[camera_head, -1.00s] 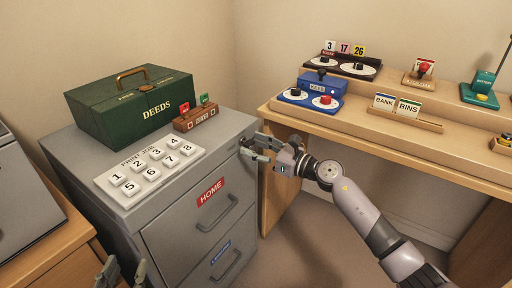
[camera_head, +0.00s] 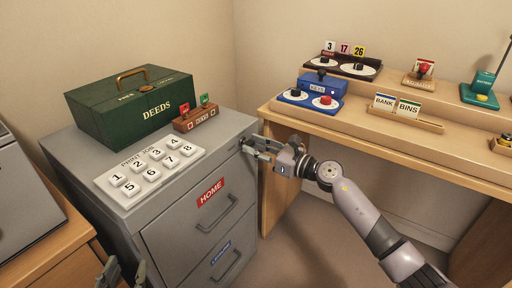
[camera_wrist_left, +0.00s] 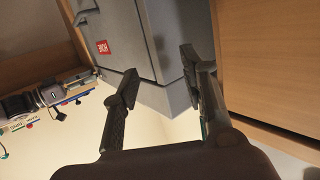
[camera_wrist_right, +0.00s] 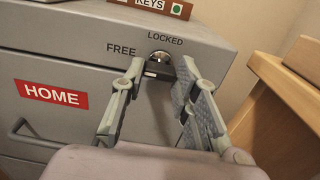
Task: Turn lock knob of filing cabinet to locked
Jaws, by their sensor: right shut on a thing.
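The grey filing cabinet (camera_head: 165,228) stands at the left in the head view, with a red HOME label on its top drawer. Its lock knob (camera_wrist_right: 158,60), silver with a dark lower part, is at the top right of the front in the right wrist view. FREE is printed left of it and LOCKED above it. My right gripper (camera_wrist_right: 160,70) is shut on the knob, a fingertip at each side; which way the knob points is unclear. It also shows at the cabinet corner in the head view (camera_head: 250,147). My left gripper (camera_wrist_left: 158,70) is open and empty, low in front of the cabinet.
On the cabinet top are a green DEEDS box (camera_head: 135,105), a white numbered key pad (camera_head: 150,170) and a brown tag holder (camera_head: 196,118). A wooden desk (camera_head: 400,140) with several small items stands at the right. Floor between them is open.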

